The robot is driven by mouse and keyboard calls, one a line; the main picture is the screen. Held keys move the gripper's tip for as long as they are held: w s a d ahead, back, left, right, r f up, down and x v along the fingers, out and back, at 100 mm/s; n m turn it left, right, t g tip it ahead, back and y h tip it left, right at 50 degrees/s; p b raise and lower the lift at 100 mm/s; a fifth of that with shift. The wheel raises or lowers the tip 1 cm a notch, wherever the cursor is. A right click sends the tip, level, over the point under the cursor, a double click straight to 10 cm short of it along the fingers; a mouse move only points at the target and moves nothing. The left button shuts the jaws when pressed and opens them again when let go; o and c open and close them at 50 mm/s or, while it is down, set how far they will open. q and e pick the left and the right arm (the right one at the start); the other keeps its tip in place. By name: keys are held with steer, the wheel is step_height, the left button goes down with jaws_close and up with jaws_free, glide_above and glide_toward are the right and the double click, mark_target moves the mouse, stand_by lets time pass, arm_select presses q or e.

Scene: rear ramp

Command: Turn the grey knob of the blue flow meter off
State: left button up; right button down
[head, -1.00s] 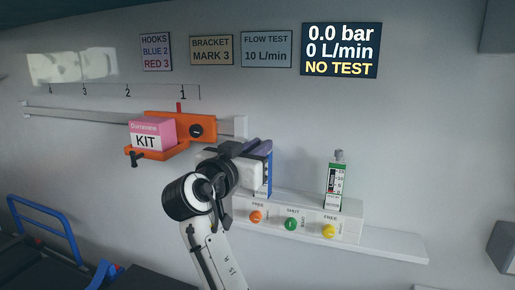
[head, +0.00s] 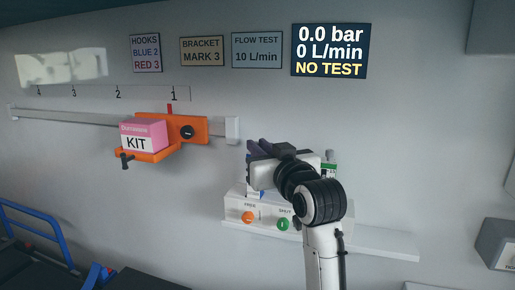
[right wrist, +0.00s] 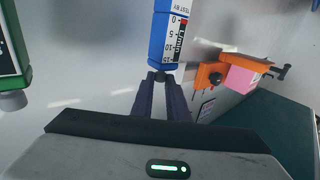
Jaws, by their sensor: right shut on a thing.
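The blue flow meter (head: 262,191) stands on the white wall unit and is mostly hidden behind my right gripper in the head view. In the right wrist view the blue flow meter (right wrist: 168,38) shows upside down, with its scale facing right. Its grey knob (right wrist: 160,76) lies between the dark purple fingertips. My right gripper (head: 256,149) is shut on the knob, with its wrist out to the right of the meter. The right gripper's fingers (right wrist: 161,84) also show in the wrist view. My left gripper is not in view.
A green flow meter (head: 331,169) stands close on the right, partly behind my arm. The unit has an orange button (head: 248,217) and a green button (head: 283,224). An orange bracket (head: 195,130) holds a pink kit box (head: 143,136). The screen (head: 331,50) reads 0 L/min, NO TEST.

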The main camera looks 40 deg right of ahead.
steer(key=shift+d+n+t+y, duration=0.1)
steer(key=shift+n+t+y, duration=0.2)
steer(key=shift+n+y, duration=0.35)
steer(key=c, duration=1.7)
jaws_free()
